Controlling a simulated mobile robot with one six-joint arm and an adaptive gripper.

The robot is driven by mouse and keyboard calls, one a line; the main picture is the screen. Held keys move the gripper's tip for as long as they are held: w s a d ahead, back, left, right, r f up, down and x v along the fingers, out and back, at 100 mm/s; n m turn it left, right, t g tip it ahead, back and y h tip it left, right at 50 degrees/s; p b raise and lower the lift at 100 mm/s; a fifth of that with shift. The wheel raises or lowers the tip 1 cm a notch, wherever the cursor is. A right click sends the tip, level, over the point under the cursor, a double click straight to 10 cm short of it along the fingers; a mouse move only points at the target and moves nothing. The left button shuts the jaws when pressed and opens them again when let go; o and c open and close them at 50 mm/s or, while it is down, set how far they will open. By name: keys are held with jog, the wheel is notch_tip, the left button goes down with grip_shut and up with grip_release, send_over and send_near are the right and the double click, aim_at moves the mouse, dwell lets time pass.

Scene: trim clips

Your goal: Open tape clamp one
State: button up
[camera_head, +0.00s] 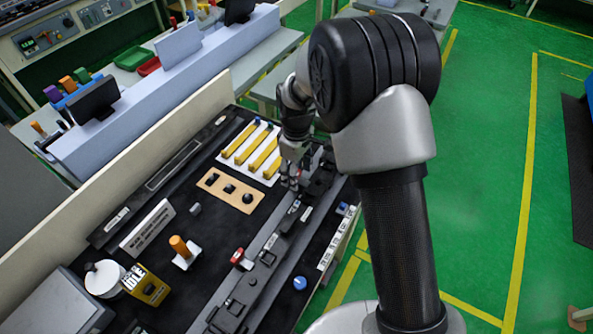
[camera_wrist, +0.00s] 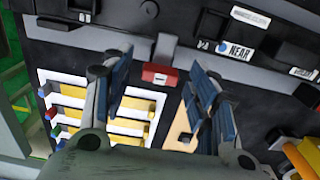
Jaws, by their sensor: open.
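My gripper (camera_head: 292,176) is low over the far part of the dark rail in the head view. In the wrist view my gripper (camera_wrist: 158,70) is open, its two blue-padded fingers apart. A red block (camera_wrist: 161,75) with a small pale label shows between the fingers, joined to a grey lever-like part (camera_wrist: 166,48) on the rail. No contact with the fingers is visible. In the head view the gripper hides this spot. Another red clamp-like piece (camera_head: 238,257) sits nearer along the rail. I cannot read a number on either.
A white tray (camera_wrist: 50,78) with yellow strips lies beside the gripper. A tan board (camera_head: 213,184) with dark knobs is near it. An orange-handled tool (camera_head: 180,246), a yellow IDLE box (camera_head: 147,286) and a white round container (camera_head: 104,278) stand on the black bench. A NEAR label (camera_wrist: 239,51) marks the rail.

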jog(key=shift+c, duration=0.5)
jog(key=c, duration=1)
jog(key=shift+o, duration=0.2)
